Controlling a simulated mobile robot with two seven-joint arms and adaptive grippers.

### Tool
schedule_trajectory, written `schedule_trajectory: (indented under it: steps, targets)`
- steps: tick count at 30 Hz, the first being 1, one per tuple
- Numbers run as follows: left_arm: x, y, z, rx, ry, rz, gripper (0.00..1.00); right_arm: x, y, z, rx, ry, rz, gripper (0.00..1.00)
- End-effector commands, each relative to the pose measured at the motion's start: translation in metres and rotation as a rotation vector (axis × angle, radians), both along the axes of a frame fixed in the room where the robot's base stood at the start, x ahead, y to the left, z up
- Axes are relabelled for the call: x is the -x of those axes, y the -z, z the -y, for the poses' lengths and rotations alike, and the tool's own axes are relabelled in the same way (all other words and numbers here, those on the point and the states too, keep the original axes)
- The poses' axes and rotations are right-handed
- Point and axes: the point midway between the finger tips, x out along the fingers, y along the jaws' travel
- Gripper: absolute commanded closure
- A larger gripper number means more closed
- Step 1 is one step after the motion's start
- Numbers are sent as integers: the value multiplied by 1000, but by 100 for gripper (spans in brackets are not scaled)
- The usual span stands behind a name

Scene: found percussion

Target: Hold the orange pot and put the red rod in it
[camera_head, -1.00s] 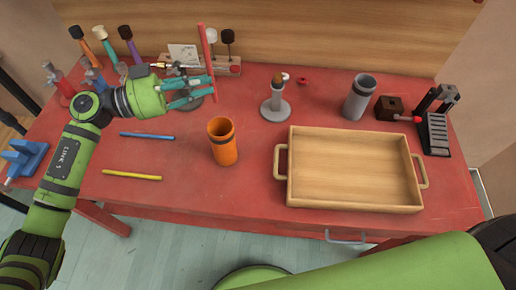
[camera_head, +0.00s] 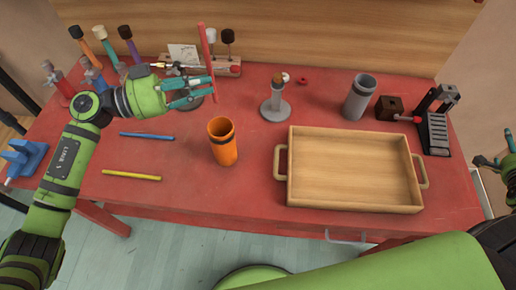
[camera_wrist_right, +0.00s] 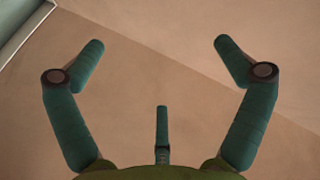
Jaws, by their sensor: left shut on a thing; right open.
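The orange pot (camera_head: 222,146) stands upright on the red table, left of the wooden tray, with a dark band below its rim. My left gripper (camera_head: 208,87) is shut on the red rod (camera_head: 207,52) near its lower end and holds it nearly upright, behind and a little left of the pot. The rod is apart from the pot. My right gripper (camera_head: 492,165) shows at the right edge of the head view, off the table. In the right wrist view, its fingers (camera_wrist_right: 160,70) are spread and empty, facing a plain wall.
A wooden tray (camera_head: 424,180) with handles is right of the pot. Blue (camera_head: 146,135) and yellow (camera_head: 131,175) rods lie left. A mallet rack (camera_head: 226,70) is at the back.

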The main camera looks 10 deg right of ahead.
Motion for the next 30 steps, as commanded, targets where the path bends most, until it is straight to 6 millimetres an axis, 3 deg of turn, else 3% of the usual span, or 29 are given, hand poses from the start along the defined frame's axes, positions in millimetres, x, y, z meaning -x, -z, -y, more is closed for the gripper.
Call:
schedule_trajectory:
  steps: [1,3,9,18,24,30]
  targets:
    - [0,0,0,0,0,0,98,-24,4,-21,29,-68,-42,0]
    - [0,0,0,0,0,0,98,-54,10,-50,82,-163,-109,0]
    - [0,0,0,0,0,0,98,-131,15,-143,275,-418,-269,0]
    - [0,0,0,0,0,0,98,-215,-8,-300,632,-734,-391,0]
    - [0,0,0,0,0,0,98,-236,-22,-416,795,-931,-385,0]
    - [0,0,0,0,0,0,98,-221,-19,-534,817,-1175,-331,0]
